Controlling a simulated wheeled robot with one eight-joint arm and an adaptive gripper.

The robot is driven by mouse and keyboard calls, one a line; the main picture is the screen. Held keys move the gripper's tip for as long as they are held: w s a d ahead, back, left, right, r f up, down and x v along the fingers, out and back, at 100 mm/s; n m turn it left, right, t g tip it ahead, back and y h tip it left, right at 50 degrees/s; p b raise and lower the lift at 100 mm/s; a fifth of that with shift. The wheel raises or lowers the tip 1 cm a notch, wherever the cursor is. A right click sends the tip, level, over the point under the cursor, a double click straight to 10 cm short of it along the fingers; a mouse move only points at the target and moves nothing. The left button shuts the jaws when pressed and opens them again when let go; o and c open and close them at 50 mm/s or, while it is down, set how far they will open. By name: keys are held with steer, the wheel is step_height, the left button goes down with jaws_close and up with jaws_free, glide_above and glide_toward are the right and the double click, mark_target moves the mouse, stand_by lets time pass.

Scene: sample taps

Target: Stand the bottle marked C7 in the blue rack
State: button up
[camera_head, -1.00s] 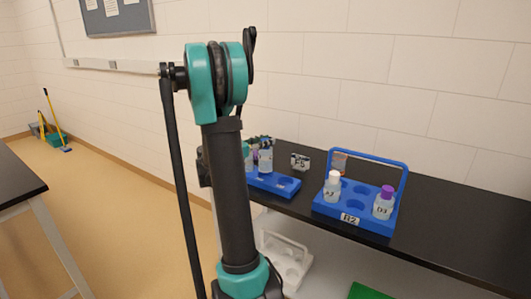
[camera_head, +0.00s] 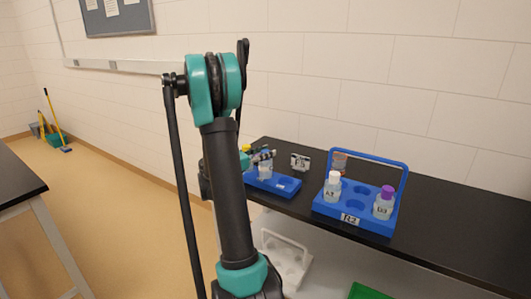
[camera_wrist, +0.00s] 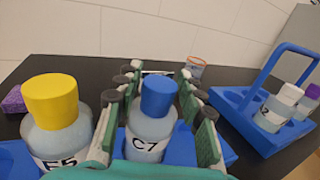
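The bottle marked C7 (camera_wrist: 148,125), clear with a blue cap, stands upright in the wrist view, in or on a low blue tray (camera_head: 287,187). My gripper (camera_wrist: 157,85) has its fingers on both sides of it, with a gap visible on the right, so it is open around the bottle. In the head view my gripper (camera_head: 262,156) is partly hidden behind my arm, low over the tray. The blue rack (camera_head: 328,209), labelled R2 and with a raised handle, stands to the right. It holds a white-capped bottle (camera_head: 332,188) and a purple-capped bottle (camera_head: 383,204).
A yellow-capped bottle marked E5 (camera_wrist: 55,120) stands close left of my gripper. An orange-rimmed jar (camera_wrist: 195,67) stands behind. The black bench (camera_head: 460,225) is clear to the right. A purple block (camera_wrist: 13,100) lies far left.

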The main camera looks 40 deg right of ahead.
steer(key=shift+o, duration=0.7)
steer(key=shift+r, duration=0.15)
steer(key=a, duration=1.2)
steer(key=s+a+f+m+t+y, duration=0.2)
steer(key=s+a+f+m+y, duration=0.55)
steer(key=s+f, duration=0.2)
steer(key=s+a+f+m+t+y, duration=0.1)
steer(key=s+a+f+m+y, duration=0.2)
steer(key=a, duration=0.6)
steer(key=s+a+f+m+y, duration=0.3)
steer(key=s+a+m+y, duration=0.3)
steer(key=a, duration=0.3)
steer(key=shift+f+m+t+y, duration=0.35)
steer(key=shift+m+t+y, duration=0.05)
steer(key=shift+m+y, duration=0.4)
